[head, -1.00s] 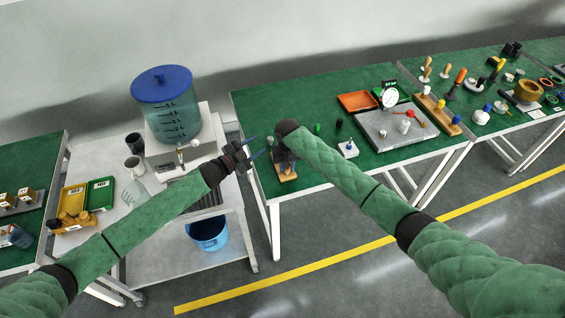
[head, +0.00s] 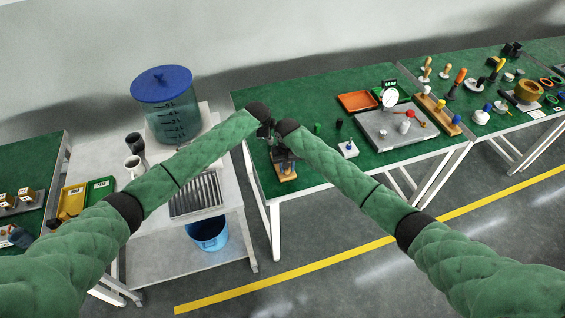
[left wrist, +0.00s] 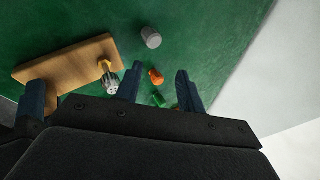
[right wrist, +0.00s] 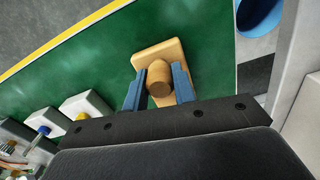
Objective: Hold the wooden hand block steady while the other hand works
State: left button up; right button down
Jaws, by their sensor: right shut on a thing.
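The wooden hand block (head: 288,177) stands near the left front corner of the long green table. In the right wrist view my right gripper (right wrist: 159,83) is shut on the round upright of the block (right wrist: 171,53), one finger on each side. In the left wrist view the block's flat base (left wrist: 62,62) lies to the left, with a light metal-looking fitting (left wrist: 111,86) by a short wooden post. My left gripper (left wrist: 158,82) is open beside it, fingers apart. An orange cap (left wrist: 156,77) and green pieces show between its fingers, contact unclear. In the head view the left gripper is mostly hidden at the arm's end.
A grey cylinder (left wrist: 151,38) stands on the green top near my left fingers. A white block with a blue knob (head: 348,149) and a metal tray (head: 380,132) lie further right. The white cart with the blue-lidded tank (head: 163,84) stands left. My two forearms nearly meet.

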pick_arm(q)
jog(key=s+d+r+m+g, duration=0.1)
jog(key=d+r+m+g, duration=0.1)
jog(key=g, duration=0.1)
jog(key=s+d+r+m+g+y, duration=0.1)
jog(key=s+d+r+m+g, duration=0.1)
jog(key=shift+s+g+y, duration=0.3)
jog(key=shift+g, duration=0.1)
jog(key=shift+s+d+r+m, duration=0.15)
jog(key=shift+s+m, duration=0.1)
jog(key=shift+m, duration=0.15)
jog(key=shift+f, duration=4.95)
jog(key=c, duration=0.7)
jog(key=o, duration=0.8)
jog(key=shift+o, duration=0.2)
